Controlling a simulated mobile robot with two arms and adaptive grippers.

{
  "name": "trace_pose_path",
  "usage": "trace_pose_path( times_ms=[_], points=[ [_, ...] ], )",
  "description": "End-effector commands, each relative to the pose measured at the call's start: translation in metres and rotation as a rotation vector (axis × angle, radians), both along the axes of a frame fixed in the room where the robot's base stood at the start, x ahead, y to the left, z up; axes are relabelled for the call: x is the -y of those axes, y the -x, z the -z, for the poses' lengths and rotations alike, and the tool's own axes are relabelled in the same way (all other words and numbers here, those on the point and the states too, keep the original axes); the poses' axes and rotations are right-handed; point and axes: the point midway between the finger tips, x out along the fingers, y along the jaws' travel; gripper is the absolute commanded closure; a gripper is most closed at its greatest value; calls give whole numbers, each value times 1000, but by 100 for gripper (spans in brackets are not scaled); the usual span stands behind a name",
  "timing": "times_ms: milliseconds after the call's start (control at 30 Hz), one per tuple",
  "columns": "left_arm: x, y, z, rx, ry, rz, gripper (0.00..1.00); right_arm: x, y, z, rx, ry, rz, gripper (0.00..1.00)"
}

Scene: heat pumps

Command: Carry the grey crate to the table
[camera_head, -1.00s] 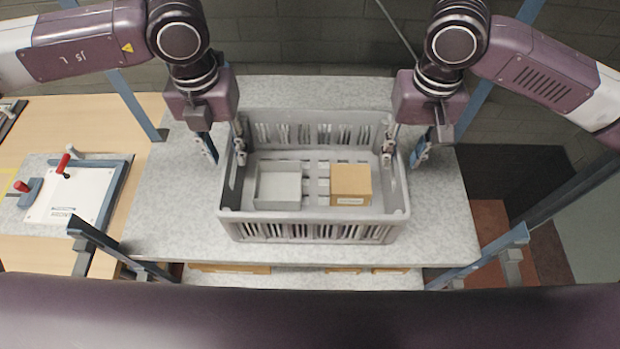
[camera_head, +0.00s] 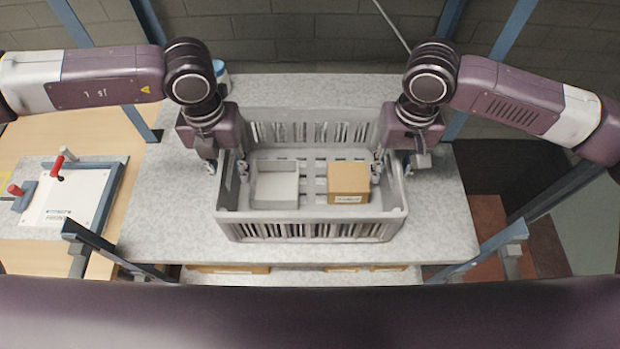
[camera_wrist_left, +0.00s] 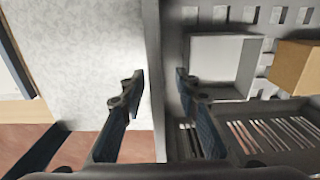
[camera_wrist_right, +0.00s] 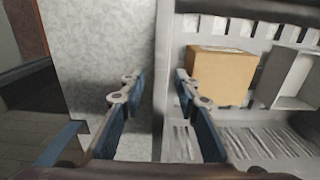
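The grey crate (camera_head: 310,216) stands upright on a grey speckled surface (camera_head: 440,215) in the head view. It holds a grey open box (camera_head: 275,187) on the left and a brown cardboard box (camera_head: 348,181) on the right. My left gripper (camera_head: 228,168) is over the crate's left wall, one finger outside and one inside. In the left wrist view its fingers (camera_wrist_left: 160,85) are apart with gaps beside the wall. My right gripper (camera_head: 392,167) straddles the right wall the same way. The right wrist view shows its fingers (camera_wrist_right: 158,82) apart.
A wooden table (camera_head: 128,112) adjoins at the left, with a white plate and red-handled clamps (camera_head: 75,188) on it. Blue posts (camera_head: 508,235) stand at the surface's corners. A blue and white object (camera_head: 221,74) is behind the left gripper. More brown boxes (camera_head: 230,268) show below the surface.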

Motion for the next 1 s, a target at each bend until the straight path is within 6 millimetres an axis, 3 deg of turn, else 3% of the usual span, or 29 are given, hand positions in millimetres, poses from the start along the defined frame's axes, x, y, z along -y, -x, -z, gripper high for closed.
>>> trace_pose_path(
  times_ms=[367,667,1000],
  points=[
    [0,0,7,0,0,0,70,0,0,7,1,1,-1,70],
    [0,0,6,0,0,0,100,0,0,7,1,1,-1,100],
    [-1,0,6,1,-1,0,100,0,0,6,1,2,0,100]
  ],
)
